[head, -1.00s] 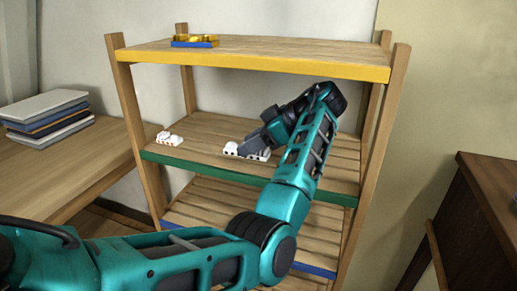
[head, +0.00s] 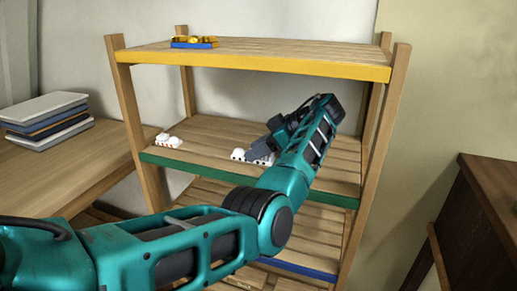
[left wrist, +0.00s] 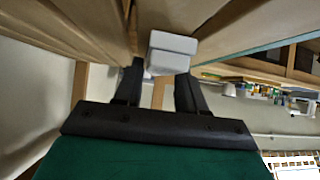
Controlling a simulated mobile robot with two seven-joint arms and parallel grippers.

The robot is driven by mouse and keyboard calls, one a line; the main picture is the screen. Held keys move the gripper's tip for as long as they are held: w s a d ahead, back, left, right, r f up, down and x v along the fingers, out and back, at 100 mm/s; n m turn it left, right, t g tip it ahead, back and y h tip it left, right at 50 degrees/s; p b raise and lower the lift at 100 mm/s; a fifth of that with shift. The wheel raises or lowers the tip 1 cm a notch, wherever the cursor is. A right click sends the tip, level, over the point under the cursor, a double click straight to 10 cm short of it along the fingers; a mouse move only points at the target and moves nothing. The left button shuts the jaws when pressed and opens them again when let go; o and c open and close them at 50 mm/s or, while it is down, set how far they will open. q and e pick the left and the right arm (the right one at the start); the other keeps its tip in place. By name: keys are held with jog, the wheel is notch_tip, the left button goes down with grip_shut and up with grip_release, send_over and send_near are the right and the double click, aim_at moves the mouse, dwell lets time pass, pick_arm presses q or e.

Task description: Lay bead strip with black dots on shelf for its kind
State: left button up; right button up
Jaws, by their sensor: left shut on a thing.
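A white bead strip with black dots (head: 238,155) is at the middle shelf (head: 320,190), the one with the green front edge. My left gripper (head: 256,151) is shut on this strip and hides part of it. I cannot tell whether the strip touches the boards. In the left wrist view a pale block-like end of the strip (left wrist: 172,50) sits between the two dark fingers (left wrist: 160,80); no dots show there. Another white bead strip, with reddish marks (head: 168,140), lies at the left end of the same shelf. My right gripper is not in view.
The top shelf, with a yellow edge (head: 250,62), holds a blue tray with gold pieces (head: 195,44) at its left. A lower shelf has a blue edge (head: 298,268). Books (head: 45,120) lie on a desk at left. A dark cabinet (head: 490,210) stands at right.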

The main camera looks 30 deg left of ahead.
pick_arm(q)
jog(key=shift+f, duration=0.2)
jog(key=o, duration=1.1)
jog(key=shift+r, duration=0.35)
jog(key=v, duration=0.7)
jog(key=shift+d, duration=0.2)
